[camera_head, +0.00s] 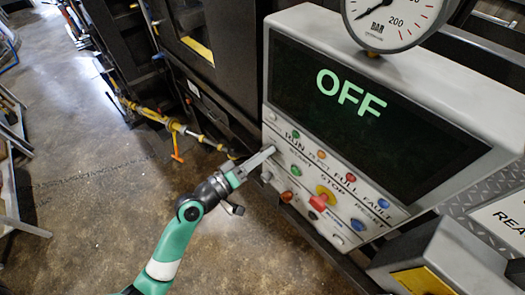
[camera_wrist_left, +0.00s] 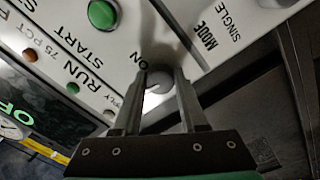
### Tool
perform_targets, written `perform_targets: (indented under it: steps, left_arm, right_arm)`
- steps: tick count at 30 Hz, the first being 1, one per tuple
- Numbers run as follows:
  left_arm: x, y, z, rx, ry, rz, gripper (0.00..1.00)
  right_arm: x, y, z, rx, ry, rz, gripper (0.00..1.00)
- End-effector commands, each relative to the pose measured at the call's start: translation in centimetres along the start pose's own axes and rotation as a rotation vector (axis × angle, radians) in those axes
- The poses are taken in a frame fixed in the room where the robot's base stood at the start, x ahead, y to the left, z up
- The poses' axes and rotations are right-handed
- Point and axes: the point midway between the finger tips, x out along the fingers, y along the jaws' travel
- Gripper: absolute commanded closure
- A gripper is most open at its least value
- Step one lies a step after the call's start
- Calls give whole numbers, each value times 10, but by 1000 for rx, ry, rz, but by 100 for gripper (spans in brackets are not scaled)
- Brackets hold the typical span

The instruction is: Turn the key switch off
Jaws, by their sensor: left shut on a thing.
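The grey control panel (camera_head: 318,190) carries a dark display (camera_head: 370,115) that reads OFF in green letters. My left gripper (camera_head: 270,153) reaches the panel's left edge, level with the row of indicator lights. In the left wrist view, my left gripper (camera_wrist_left: 161,74) has its two fingers on either side of a round grey key switch (camera_wrist_left: 158,84), next to an ON label. The gripper is shut on this switch. The fingers hide part of the switch and its lettering, so its exact angle cannot be read. My right gripper is in neither view.
A green start button (camera_wrist_left: 102,14) sits close to the fingers. A red stop button (camera_head: 318,201) on a yellow ring and a blue reset button (camera_head: 357,224) are further right on the panel. A pressure gauge (camera_head: 392,18) stands above. Open floor (camera_head: 110,200) lies left.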

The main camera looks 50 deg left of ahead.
Motion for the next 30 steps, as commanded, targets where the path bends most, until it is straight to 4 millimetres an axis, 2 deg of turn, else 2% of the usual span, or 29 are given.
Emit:
perform_targets:
  steps: [9,26,27,30]
  left_arm:
    - [0,2,0,-141,4,2,100]
    - [0,1,0,-172,6,3,100]
    - [0,1,0,-172,6,3,51]
    - [0,1,0,-171,5,2,33]
  right_arm:
    - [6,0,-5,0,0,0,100]
    - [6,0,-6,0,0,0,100]
    - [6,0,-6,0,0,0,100]
    - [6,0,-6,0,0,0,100]
